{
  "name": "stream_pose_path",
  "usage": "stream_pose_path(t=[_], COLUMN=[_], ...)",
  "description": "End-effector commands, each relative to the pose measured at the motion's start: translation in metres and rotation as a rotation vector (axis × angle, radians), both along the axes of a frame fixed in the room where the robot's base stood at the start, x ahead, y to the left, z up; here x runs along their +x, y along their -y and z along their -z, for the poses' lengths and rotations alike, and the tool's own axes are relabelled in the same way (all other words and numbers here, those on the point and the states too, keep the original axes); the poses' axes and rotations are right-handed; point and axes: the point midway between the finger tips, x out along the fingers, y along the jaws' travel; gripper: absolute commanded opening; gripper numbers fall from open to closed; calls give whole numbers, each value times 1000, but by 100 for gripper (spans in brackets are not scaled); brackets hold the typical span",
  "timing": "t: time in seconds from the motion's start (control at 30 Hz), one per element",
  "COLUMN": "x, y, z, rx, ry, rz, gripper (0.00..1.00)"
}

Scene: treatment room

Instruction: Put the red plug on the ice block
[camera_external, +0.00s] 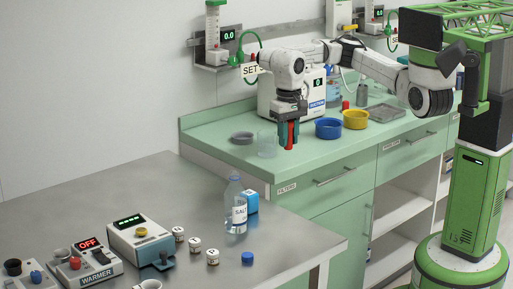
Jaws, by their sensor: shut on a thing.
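My gripper (289,140) points down above the front edge of the green counter. It is shut on a red piece (290,130), which looks like the red plug and shows between the dark teal fingers. A blue block with a pale top (251,203), perhaps the ice block, stands on the steel table behind a clear bottle labelled SALT (237,212), which partly hides it. My gripper is above and to the right of this block, clearly apart from it. Another small red item (345,105) stands on the counter near the white machine.
The green counter (215,130) holds a clear beaker (267,145), a grey dish (242,138), a blue bowl (328,129) and a yellow bowl (355,119). Several small jars (195,245), a blue cap (247,258) and a warmer (88,264) stand on the steel table (130,185). Its back middle is clear.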

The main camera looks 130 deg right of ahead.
Motion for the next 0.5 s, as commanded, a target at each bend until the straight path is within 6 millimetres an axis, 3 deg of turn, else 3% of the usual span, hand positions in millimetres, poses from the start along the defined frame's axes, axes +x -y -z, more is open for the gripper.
stream_pose_path(t=[0.27,0.5], x=[57,85], y=[28,43], z=[27,67], rx=[2,2], ry=[-1,-2], rz=[0,0], gripper=[0,0])
